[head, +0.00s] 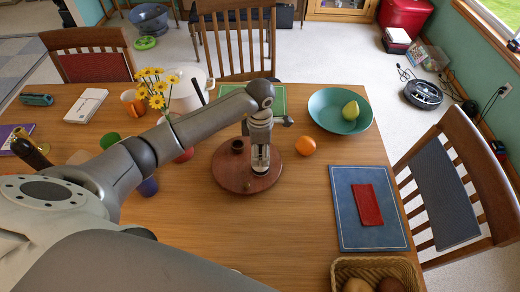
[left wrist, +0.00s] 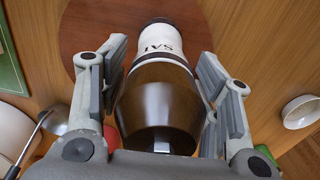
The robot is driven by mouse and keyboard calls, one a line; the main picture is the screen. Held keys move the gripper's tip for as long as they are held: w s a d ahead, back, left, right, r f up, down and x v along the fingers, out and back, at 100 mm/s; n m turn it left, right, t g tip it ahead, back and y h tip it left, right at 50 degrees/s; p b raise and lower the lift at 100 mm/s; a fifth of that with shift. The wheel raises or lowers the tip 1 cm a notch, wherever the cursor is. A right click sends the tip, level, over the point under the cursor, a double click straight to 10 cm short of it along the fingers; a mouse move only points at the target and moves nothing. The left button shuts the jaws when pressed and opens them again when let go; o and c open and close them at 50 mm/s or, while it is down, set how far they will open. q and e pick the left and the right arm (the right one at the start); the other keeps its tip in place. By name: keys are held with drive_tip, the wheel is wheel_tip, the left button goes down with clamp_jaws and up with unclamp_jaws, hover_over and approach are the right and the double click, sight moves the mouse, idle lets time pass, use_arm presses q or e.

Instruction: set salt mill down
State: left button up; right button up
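The salt mill (left wrist: 163,95) has a dark brown top and a white body with dark letters. It points away from my left wrist toward the round reddish-brown board (left wrist: 88,33). In the head view the mill (head: 260,160) is upright at the right part of the board (head: 225,178) and appears to stand on it. My left gripper (left wrist: 163,50) is around the mill from above, a finger on each side. Narrow gaps show between the fingertips and the white body, so it looks open. The head view shows this gripper (head: 260,135) partly hiding the mill's top. My right gripper is not in view.
A dark cup (head: 237,146) stands on the board left of the mill. An orange (head: 305,145) and a teal bowl (head: 325,118) with a pear are to the right. A blue mat (head: 347,215) holds a red cloth. Bare table lies below the board.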

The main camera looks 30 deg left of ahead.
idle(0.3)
use_arm(q)
drive_tip(key=shift+r+p, duration=0.25)
drive_tip(key=shift+p, duration=0.05)
wheel_tip(320, 180, up, 10)
drive_tip(key=b, duration=0.3)
drive_tip(key=shift+r, duration=0.25)
drive_tip(key=shift+r+b, duration=0.3)
drive_tip(key=shift+r, duration=0.4)
